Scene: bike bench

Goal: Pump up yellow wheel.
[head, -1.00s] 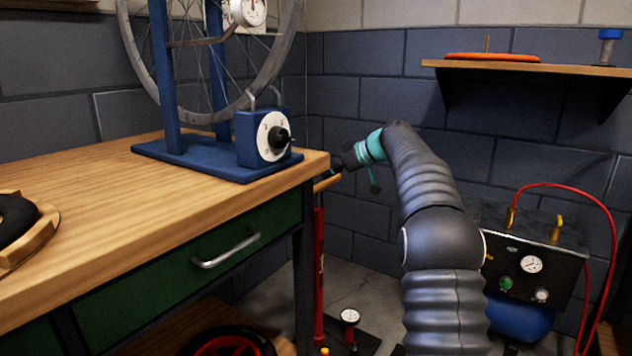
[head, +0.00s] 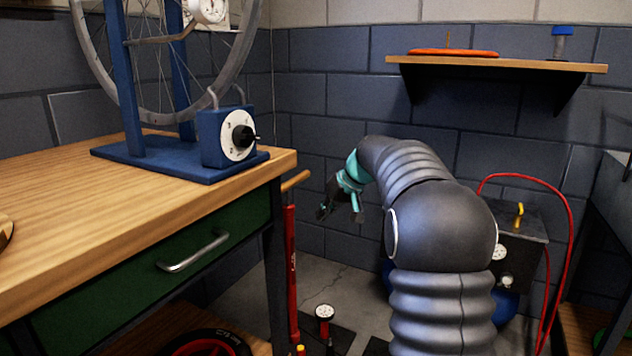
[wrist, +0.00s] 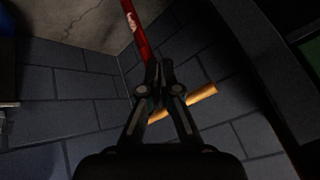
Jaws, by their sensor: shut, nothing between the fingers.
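The floor pump (head: 291,265) has a red upright barrel and a wooden crossbar handle (head: 296,180), with a gauge (head: 324,312) by its base. It stands beside the bench's right end. My gripper (head: 324,212) is shut and empty, to the right of the pump and a little below handle height. In the wrist view my gripper (wrist: 160,66) overlaps the handle (wrist: 203,96), with the red barrel (wrist: 135,30) beyond; contact cannot be told. No yellow wheel is in view. A black tyre with red spokes (head: 207,347) shows at the bottom edge.
The wooden bench (head: 60,215) with a green drawer fills the left. A blue truing stand (head: 125,158) holding a bare wheel is on it. A compressor (head: 520,245) with a red hose stands at right. A wall shelf (head: 500,64) hangs above. Floor between pump and compressor looks fairly open.

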